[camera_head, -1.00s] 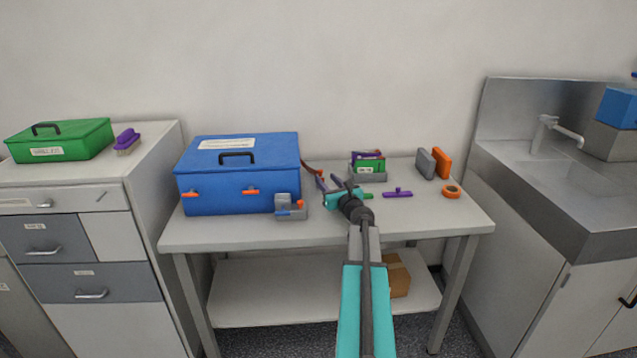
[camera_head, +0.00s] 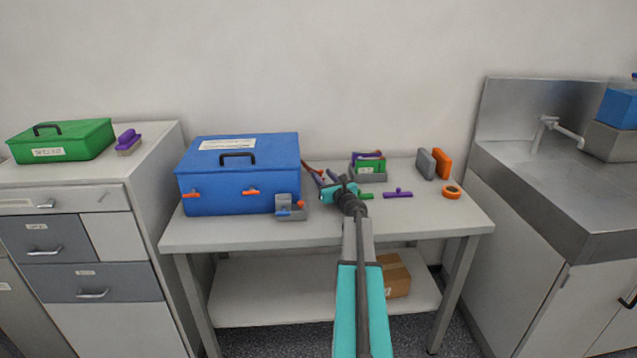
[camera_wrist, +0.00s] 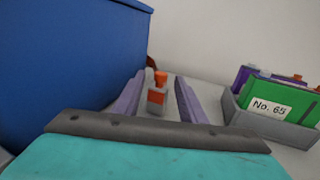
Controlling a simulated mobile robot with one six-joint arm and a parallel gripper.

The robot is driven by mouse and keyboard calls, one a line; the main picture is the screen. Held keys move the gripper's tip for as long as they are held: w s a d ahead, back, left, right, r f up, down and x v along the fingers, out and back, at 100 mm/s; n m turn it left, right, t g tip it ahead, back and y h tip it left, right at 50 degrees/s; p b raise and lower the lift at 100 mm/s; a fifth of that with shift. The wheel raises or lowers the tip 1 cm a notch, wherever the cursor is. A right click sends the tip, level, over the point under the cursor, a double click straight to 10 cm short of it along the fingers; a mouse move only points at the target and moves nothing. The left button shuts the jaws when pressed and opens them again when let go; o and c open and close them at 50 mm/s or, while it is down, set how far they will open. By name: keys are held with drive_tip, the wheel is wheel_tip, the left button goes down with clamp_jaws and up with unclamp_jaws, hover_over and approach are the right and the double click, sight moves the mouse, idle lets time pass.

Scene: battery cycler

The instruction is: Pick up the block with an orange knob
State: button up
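A small grey block with an orange front and an orange knob on top (camera_wrist: 157,97) stands upright on the table in the wrist view. It shows between the two purple fingers of my gripper (camera_wrist: 159,100), which is open and empty. The block is ahead of the fingers or between their tips; I cannot tell how deep. In the head view my gripper (camera_head: 327,177) is low over the table, just right of the blue box, and the block is too small and covered to make out clearly.
The large blue box (camera_head: 238,187) stands close on the left. A grey device with a blue lever and orange knob (camera_head: 290,212) sits at its front corner. A grey bin (camera_wrist: 245,122) with green and purple items stands right. A purple T-shaped piece (camera_head: 397,194) and orange ring (camera_head: 451,192) lie farther right.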

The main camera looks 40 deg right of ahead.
drive_tip(key=shift+c, duration=0.3)
clamp_jaws()
idle(0.3)
drive_tip(key=shift+r, duration=0.1)
drive_tip(key=shift+r, duration=0.45)
drive_tip(key=s+a+r, duration=0.4)
drive_tip(key=s+a, duration=0.6)
drive_tip(key=s, duration=0.2)
drive_tip(key=shift+b, duration=0.35)
drive_tip(key=shift+s+a, duration=0.1)
idle(0.5)
